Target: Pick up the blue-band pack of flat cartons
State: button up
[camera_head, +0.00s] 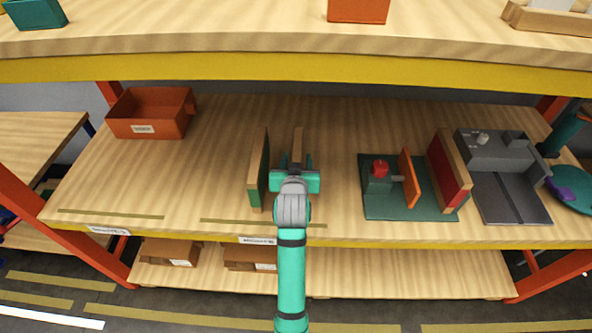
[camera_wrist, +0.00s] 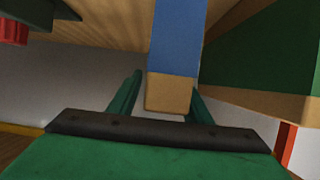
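The blue-band pack (camera_wrist: 179,38) is a narrow tan block with a wide blue band. In the wrist view it lies between the two fingers of my gripper (camera_wrist: 163,100). The left finger stands apart from it; the right finger is close beside it, and I cannot tell whether they touch. In the head view the pack (camera_head: 297,140) stands upright on the middle shelf, its near part hidden by my gripper (camera_head: 295,163). The gripper is open around the pack's near end.
A green-sided pack (camera_head: 259,170) stands just left of my gripper. To the right are a green fixture (camera_head: 392,203) with a red knob, a red-sided pack (camera_head: 449,170) and a grey machine (camera_head: 510,185). An orange bin (camera_head: 150,113) sits at the left. The upper shelf's yellow edge (camera_head: 290,66) overhangs.

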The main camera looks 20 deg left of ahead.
grip_shut()
jog(key=shift+r, duration=0.15)
